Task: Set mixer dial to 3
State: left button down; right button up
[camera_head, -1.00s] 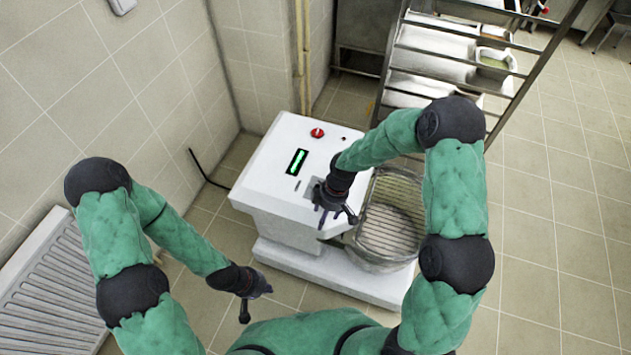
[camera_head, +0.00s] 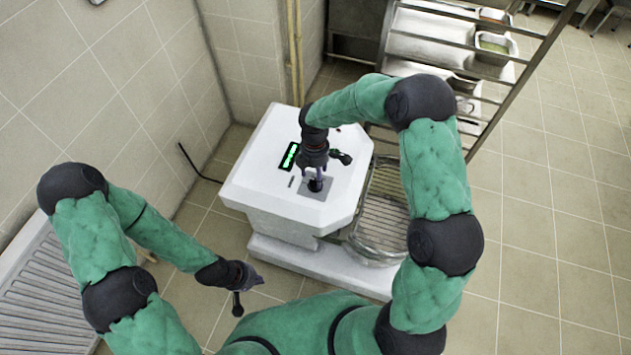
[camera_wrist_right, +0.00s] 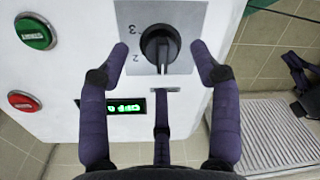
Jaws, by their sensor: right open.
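The mixer (camera_head: 262,185) is a white machine in the middle of the head view. Its black dial (camera_wrist_right: 160,47) sits on a grey plate in the right wrist view, with a 3 and a 2 to its left. The dial's grip bar stands roughly upright in that view, with a pale mark at its lower end. My right gripper (camera_wrist_right: 158,50) is open, its two outer fingertips on either side of the dial with gaps. In the head view my right gripper (camera_head: 316,178) covers most of the dial. My left gripper (camera_head: 248,281) hangs away from the mixer; its finger opening is unclear.
A green button (camera_wrist_right: 35,33), a red button (camera_wrist_right: 23,101) and a lit green display (camera_wrist_right: 127,105) share the panel; the display text is hard to read. A wire-guarded bowl (camera_head: 385,215) adjoins the mixer. A metal rack (camera_head: 460,50) stands behind; a radiator (camera_head: 40,290) is at left.

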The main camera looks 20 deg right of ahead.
aim_at(315, 183)
jog(key=shift+s+f+b, duration=0.1)
jog(key=shift+f+b, duration=0.35)
jog(key=shift+f, duration=1.4)
jog(key=c, duration=1.1)
jog(key=shift+c, duration=0.2)
